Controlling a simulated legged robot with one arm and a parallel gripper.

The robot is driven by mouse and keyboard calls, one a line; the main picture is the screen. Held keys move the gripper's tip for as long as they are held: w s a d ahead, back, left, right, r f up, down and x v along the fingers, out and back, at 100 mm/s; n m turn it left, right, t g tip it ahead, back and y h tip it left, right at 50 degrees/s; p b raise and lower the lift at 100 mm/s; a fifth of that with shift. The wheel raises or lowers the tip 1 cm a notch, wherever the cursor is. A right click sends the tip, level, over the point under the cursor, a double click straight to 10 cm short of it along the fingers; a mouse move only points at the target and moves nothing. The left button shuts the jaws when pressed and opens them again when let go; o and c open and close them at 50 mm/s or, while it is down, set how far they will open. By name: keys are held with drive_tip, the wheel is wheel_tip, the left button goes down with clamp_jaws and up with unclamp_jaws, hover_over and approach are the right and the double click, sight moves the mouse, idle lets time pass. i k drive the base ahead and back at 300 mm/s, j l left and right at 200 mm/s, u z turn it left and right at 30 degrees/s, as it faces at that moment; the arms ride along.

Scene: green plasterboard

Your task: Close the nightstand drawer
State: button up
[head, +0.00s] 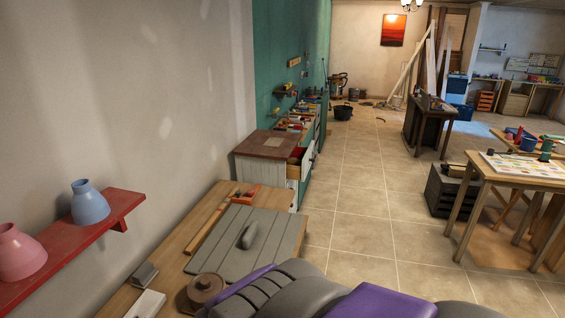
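The nightstand (250,167) is a white cabinet with a reddish-brown top, standing against the left wall beyond a wooden table. Its drawer (308,158) is pulled out to the right, toward the tiled aisle. The drawer's white front stands apart from the cabinet, and something red shows inside. The table hides the lower left part of the nightstand. My gripper is not in view; only grey and purple parts of my own body show along the bottom edge.
A red shelf (85,228) juts from the left wall. Tiled floor (350,195) is clear in the middle; a worktable (518,172) stands right.

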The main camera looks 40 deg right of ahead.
sight(295, 170)
drive_tip(key=i+l, duration=0.2)
drive_tip(key=l, duration=0.35)
drive_tip(key=i+l, duration=0.2)
drive_tip(key=l, duration=0.35)
drive_tip(key=i+l, duration=0.2)
drive_tip(key=l, duration=0.3)
drive_tip(key=i+l, duration=0.15)
drive_tip(key=l, duration=0.4)
drive_tip(key=i+l+z, duration=0.1)
drive_tip(key=l, duration=0.45)
drive_tip(key=i+l, duration=0.35)
drive_tip(key=l, duration=0.2)
drive_tip(key=i+l, duration=0.2)
drive_tip(key=l, duration=0.3)
drive_tip(key=i+l, duration=0.2)
drive_tip(key=l, duration=0.35)
